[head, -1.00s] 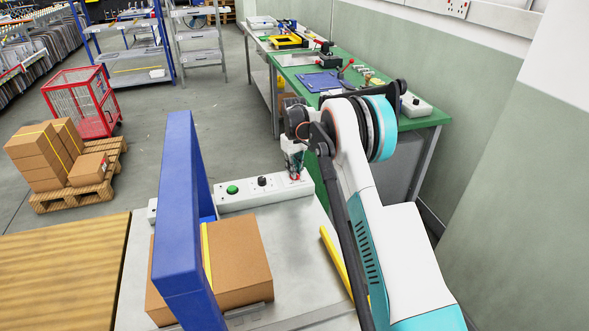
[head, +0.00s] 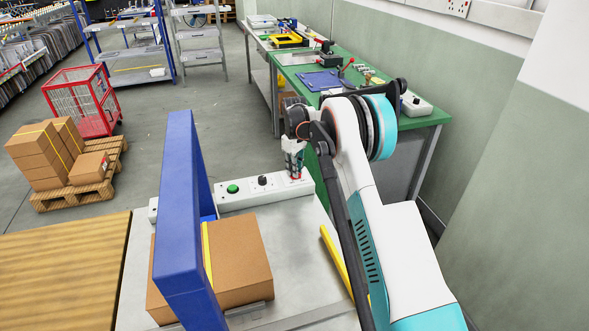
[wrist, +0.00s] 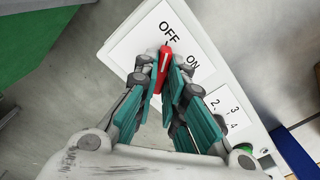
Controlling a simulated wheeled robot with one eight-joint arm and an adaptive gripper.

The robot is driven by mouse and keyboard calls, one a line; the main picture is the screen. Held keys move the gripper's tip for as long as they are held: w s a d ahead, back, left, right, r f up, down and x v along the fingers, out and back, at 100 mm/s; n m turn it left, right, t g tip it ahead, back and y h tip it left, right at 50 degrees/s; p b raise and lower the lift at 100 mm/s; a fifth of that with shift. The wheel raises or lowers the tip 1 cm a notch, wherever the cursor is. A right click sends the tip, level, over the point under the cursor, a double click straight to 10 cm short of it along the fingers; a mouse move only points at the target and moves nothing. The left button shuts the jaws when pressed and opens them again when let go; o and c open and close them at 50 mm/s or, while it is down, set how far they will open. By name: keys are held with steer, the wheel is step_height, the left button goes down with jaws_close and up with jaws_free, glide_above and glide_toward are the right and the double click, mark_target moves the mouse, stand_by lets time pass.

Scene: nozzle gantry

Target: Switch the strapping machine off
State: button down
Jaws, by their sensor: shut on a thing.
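The strapping machine has a blue arch (head: 180,215) over a pale metal table (head: 300,240), with a control strip (head: 245,201) along its far edge. A red switch handle (wrist: 164,62) sits on a white plate (wrist: 140,40) marked OFF and ON, at the strip's right end. In the wrist view the handle's upper end lies just below the word OFF and left of ON. My gripper (wrist: 163,78) is shut on the handle, with teal fingers on both sides hiding its lower part. In the head view my gripper (head: 295,172) points down at the strip's right end.
A green button (head: 232,188) and black knob (head: 262,181) are on the strip left of my gripper. A brown carton (head: 240,258) lies under the arch. A yellow bar (head: 344,262) is at the table's right. A green workbench (head: 425,121) stands behind.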

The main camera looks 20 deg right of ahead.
steer(key=c, duration=1.7)
jaws_free()
steer(key=shift+r, duration=0.15)
step_height(320, 180, up, 12)
steer(key=shift+f, duration=0.1)
